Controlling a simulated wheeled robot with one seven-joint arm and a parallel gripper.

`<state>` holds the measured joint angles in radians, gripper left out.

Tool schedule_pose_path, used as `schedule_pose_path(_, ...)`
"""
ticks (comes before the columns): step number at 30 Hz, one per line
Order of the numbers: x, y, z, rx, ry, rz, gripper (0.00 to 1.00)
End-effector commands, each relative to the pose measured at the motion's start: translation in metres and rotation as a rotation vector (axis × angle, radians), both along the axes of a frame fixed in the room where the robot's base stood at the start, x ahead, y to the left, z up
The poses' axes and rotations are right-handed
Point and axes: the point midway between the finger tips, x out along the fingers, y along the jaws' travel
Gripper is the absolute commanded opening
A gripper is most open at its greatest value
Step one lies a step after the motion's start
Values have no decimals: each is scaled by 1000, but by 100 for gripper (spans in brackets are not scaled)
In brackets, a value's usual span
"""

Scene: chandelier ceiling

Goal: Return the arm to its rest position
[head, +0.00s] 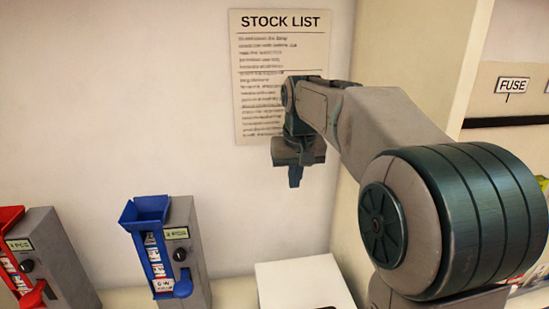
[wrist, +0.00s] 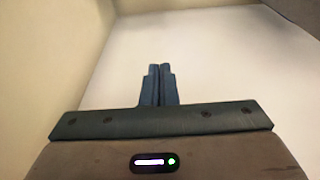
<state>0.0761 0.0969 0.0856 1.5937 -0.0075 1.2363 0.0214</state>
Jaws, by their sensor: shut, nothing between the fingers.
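My arm (head: 385,125) reaches from the lower right toward the wall in the head view, bent at a large dark green joint.
A stock list (head: 262,60) is on the wall. A blue-fronted dispenser (head: 183,235) and a red-fronted dispenser (head: 45,255) stand at the lower left. A white box (head: 300,285) sits below my gripper. A shelf labelled FUSE (head: 513,85) is at the right. The wall between is clear.

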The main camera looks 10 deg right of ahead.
Motion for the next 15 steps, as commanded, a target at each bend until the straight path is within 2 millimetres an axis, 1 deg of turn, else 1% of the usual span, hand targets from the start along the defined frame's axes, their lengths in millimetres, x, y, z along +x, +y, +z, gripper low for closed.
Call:
schedule_pose_path(2, -17, 0, -2, -4, -5, 0, 0)
schedule_pose_path(5, -48, 1, -12, -10, -10, 2, 0)
schedule_pose_path(6, -63, 1, -17, -12, -14, 3, 0)
schedule_pose_path(8, -86, 1, -26, -14, -18, 4, 0)
schedule_pose_path(9, -101, 1, -33, -15, -20, 5, 0)
schedule_pose_path(11, -123, 0, -44, -16, -25, 5, 0)
schedule_pose_path(12, -138, 0, -52, -16, -29, 6, 0)
schedule_pose_path(15, -174, 0, -74, -15, -36, 9, 0)
